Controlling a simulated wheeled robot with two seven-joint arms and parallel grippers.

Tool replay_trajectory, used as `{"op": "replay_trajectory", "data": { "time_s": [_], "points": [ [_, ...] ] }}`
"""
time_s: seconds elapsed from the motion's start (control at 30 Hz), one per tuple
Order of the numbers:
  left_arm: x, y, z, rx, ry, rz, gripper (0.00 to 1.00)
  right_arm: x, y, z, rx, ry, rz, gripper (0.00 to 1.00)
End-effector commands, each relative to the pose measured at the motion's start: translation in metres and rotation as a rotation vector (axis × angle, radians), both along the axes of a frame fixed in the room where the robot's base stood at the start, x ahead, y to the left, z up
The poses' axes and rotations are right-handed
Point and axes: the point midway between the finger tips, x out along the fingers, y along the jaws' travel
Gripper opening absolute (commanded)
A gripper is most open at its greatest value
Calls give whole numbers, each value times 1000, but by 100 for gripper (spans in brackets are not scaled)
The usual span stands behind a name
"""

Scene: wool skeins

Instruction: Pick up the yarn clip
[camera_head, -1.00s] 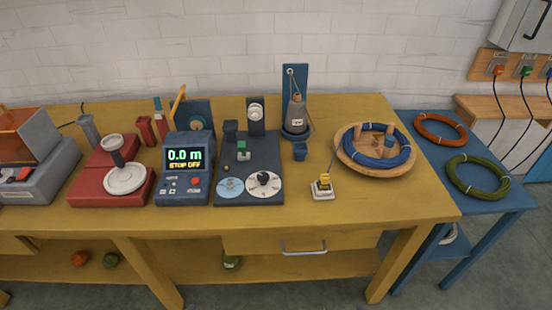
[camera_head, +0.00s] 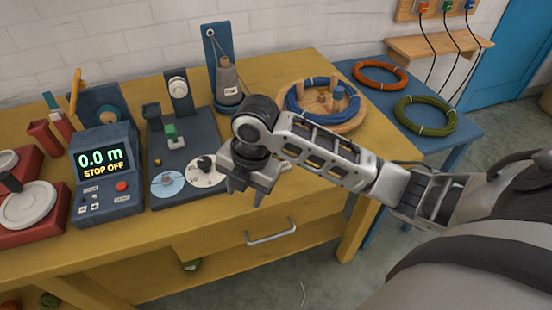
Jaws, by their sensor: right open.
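My right arm reaches in from the right, and my right gripper (camera_head: 244,192) hangs over the front part of the yellow table (camera_head: 120,258), just right of the white dial. Its fingers point down and are apart, with nothing seen between them. The small yellow-topped piece on a pale base, probably the yarn clip, is not visible now; my right gripper and wrist cover the area where it stood. My left gripper is not in view.
Left of my gripper are a dark panel with dials (camera_head: 207,170) and a counter box reading 0.0 m (camera_head: 103,161). Behind my arm are a weighted stand (camera_head: 229,82) and a wooden tray with blue yarn (camera_head: 350,122). Orange (camera_head: 380,75) and green (camera_head: 425,115) skeins lie on a blue side table.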

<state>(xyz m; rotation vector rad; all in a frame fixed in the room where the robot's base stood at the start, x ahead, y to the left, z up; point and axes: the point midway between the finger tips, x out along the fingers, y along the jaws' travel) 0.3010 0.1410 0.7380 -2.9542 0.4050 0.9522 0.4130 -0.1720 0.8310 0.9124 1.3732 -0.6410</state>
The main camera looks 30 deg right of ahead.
Motion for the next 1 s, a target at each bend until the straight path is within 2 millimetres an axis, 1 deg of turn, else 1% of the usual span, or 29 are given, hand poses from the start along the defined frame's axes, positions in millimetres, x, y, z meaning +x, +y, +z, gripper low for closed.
{"op": "replay_trajectory", "data": {
  "time_s": [0.03, 0.07, 0.1, 0.17, 0.2, 0.3, 0.4, 0.5, 0.57, 0.63, 0.9, 1.0],
  "points": [
    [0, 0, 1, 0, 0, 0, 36, 23, -21, 21, -62, -7, 134, 45],
    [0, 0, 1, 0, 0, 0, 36, 31, -31, 31, -89, 2, 218, 45],
    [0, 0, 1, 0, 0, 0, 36, 41, -44, 45, -119, 11, 319, 45],
    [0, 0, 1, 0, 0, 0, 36, 54, -64, 67, -152, 29, 451, 45],
    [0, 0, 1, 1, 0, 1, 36, 61, -77, 81, -165, 40, 527, 45],
    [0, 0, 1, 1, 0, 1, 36, 72, -104, 114, -179, 57, 672, 45],
    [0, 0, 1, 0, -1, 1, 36, 76, -121, 137, -176, 64, 769, 45],
    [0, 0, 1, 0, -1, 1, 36, 78, -130, 147, -171, 66, 820, 45],
    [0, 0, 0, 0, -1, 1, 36, 78, -132, 145, -168, 67, 834, 45],
    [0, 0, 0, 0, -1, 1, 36, 77, -132, 135, -166, 70, 840, 45],
    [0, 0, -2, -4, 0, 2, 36, 77, -131, 77, -167, 69, 839, 45],
    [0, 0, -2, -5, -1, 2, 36, 77, -131, 60, -167, 66, 838, 45]
  ]
}}
